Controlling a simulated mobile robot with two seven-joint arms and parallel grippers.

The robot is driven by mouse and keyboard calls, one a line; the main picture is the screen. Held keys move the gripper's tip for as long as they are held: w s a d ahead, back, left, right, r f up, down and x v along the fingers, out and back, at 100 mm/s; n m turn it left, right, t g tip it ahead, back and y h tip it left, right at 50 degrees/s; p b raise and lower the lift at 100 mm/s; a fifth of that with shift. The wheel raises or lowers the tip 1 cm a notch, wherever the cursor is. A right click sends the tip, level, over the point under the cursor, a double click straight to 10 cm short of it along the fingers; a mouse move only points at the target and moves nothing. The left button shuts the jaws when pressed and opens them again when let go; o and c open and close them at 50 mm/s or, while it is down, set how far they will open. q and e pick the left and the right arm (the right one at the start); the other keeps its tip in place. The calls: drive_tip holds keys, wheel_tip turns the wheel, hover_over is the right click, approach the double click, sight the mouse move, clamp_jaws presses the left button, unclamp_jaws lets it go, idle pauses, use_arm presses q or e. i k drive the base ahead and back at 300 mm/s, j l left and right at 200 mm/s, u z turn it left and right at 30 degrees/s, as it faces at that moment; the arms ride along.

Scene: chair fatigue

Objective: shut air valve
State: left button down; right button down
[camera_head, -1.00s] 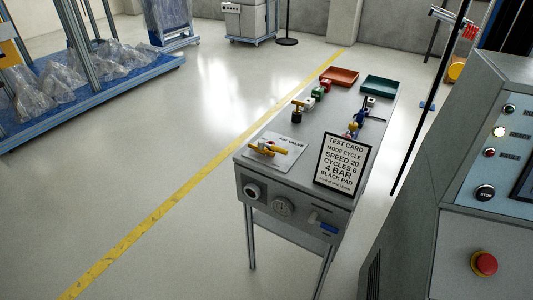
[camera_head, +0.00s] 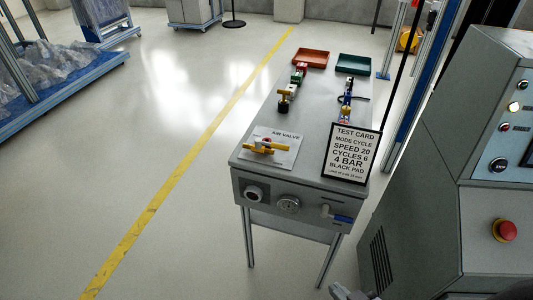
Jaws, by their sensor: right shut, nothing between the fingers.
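The air valve (camera_head: 265,147) has a yellow lever lying roughly left to right on a white plate marked AIR VALVE. The plate is on the near left of the grey bench top (camera_head: 318,112). My right gripper (camera_head: 350,292) just shows at the bottom edge, shut and empty, below and in front of the bench and apart from the valve. Most of it is cut off. My left gripper is not in view.
A test card (camera_head: 352,153) stands on the near right of the bench. Red (camera_head: 310,58) and green (camera_head: 353,64) trays sit at its far end. A grey console (camera_head: 445,180) with a red button (camera_head: 505,230) stands close on the right. Floor left of the bench is clear.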

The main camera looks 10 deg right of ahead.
sight(274, 145)
drive_tip(key=i+j+z, duration=0.1)
drive_tip(key=j, duration=0.35)
drive_tip(key=i+j+z, duration=0.15)
drive_tip(key=j, duration=0.3)
drive_tip(key=i+j+z, duration=0.1)
drive_tip(key=j, duration=0.35)
drive_tip(key=i+j+z, duration=0.1)
drive_tip(key=j, duration=0.4)
